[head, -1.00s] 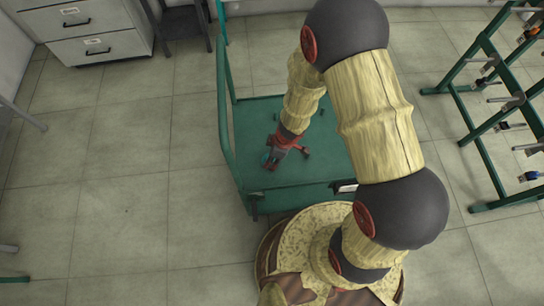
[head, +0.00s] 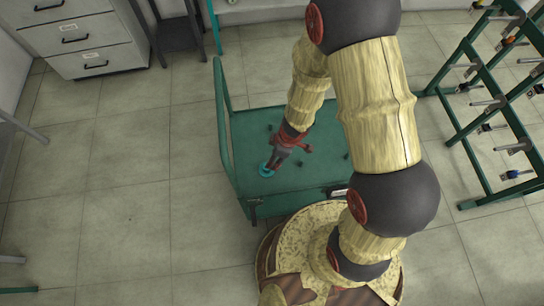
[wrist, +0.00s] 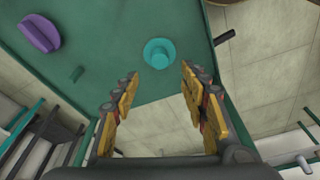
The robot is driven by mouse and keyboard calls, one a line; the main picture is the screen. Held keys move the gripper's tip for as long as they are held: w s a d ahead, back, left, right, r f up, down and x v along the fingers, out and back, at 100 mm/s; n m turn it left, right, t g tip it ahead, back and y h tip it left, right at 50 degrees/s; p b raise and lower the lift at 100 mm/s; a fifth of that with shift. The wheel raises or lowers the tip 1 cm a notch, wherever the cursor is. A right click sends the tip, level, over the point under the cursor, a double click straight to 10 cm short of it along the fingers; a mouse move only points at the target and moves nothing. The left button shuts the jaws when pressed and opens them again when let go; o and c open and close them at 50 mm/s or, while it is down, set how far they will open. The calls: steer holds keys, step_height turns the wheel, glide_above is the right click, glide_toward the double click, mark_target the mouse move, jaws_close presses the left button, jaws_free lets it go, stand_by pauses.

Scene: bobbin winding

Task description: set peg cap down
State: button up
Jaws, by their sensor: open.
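A turquoise peg cap (head: 266,170), a flat round disc with a short knob, lies on the green trolley deck (head: 246,142), near its left side. In the wrist view the cap (wrist: 158,54) rests with its knob up, just beyond my fingertips. My gripper (head: 271,164) is open and tilted down over the deck beside the cap. In the wrist view its two fingers (wrist: 159,72) are spread apart with nothing between them, and the cap appears clear of both.
A purple knobbed disc (wrist: 39,33) lies on the same deck. A green rack (head: 470,150) with several spindles stands at right. A drawer cabinet (head: 85,40) is at back left. The left floor is clear.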

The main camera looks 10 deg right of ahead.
steer(key=shift+d+r, duration=0.1)
steer(key=shift+r, duration=0.45)
steer(key=w+d+r+m+t+h, duration=0.2)
steer(key=w+d+r, duration=0.25)
steer(key=r, duration=0.35)
steer(key=w+d+r+m+t+h, duration=0.1)
steer(key=w+d+r+m+t, duration=0.1)
steer(key=w+d+r, duration=0.45)
steer(key=s+d+r+m+t+h, duration=0.1)
steer(key=s+d+r+m, duration=0.1)
steer(key=r, duration=0.6)
steer(key=s+d+r+m+h, duration=0.1)
steer(key=s+d+r+m, duration=0.15)
steer(key=r, duration=0.45)
steer(key=s+a+r+m+y, duration=0.1)
steer(key=s+a+r+m, duration=0.1)
steer(key=s+r, duration=0.4)
steer(key=s+a+r+m+y, duration=0.1)
steer(key=s+a+r, duration=0.3)
steer(key=s, duration=0.7)
steer(key=shift+r+m+y, duration=0.3)
steer(key=shift+r+m, duration=0.55)
steer(key=shift+r, duration=0.05)
